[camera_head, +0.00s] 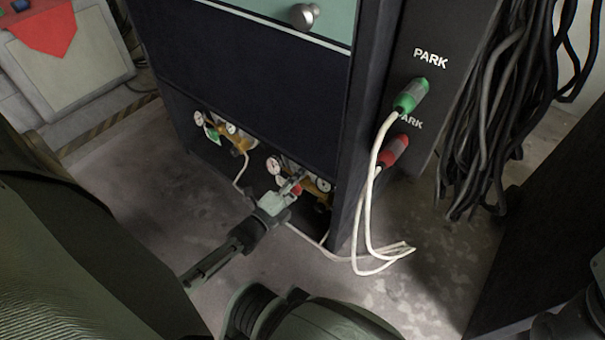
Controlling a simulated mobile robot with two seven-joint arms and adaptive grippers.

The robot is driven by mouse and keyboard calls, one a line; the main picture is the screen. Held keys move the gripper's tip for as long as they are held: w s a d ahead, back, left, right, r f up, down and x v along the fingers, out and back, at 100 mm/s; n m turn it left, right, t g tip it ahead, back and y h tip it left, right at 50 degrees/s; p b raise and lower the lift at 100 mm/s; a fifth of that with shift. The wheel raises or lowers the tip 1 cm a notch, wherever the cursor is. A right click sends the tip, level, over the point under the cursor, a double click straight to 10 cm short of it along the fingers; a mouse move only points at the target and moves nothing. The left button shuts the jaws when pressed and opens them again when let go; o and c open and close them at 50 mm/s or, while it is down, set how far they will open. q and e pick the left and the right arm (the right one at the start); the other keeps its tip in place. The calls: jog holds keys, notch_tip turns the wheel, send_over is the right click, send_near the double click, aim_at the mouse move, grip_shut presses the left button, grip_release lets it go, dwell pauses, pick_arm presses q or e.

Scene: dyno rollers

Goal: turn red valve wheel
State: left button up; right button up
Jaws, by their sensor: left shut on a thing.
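The red valve wheel (297,189) is small and sits low on the front of the dark cabinet, by brass fittings and round gauges. It is partly hidden by my left gripper (291,187). My left gripper reaches in from the lower left, with its fingers shut on the red valve wheel. Finger contact is too small to see in detail. My right gripper is not in view.
The dark cabinet (250,95) stands above the valves. A second gauge set (228,129) sits to the left. A green plug (411,95) and a red plug (393,151) hang on the side panel, with white cables (366,215) looping to the floor. Black cables (490,120) hang right.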

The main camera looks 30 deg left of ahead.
pick_arm(q)
jog(key=o, duration=1.2)
jog(key=shift+o, duration=0.2)
jog(key=shift+s, duration=0.1)
jog(key=s, duration=1.2)
jog(key=shift+a, duration=0.45)
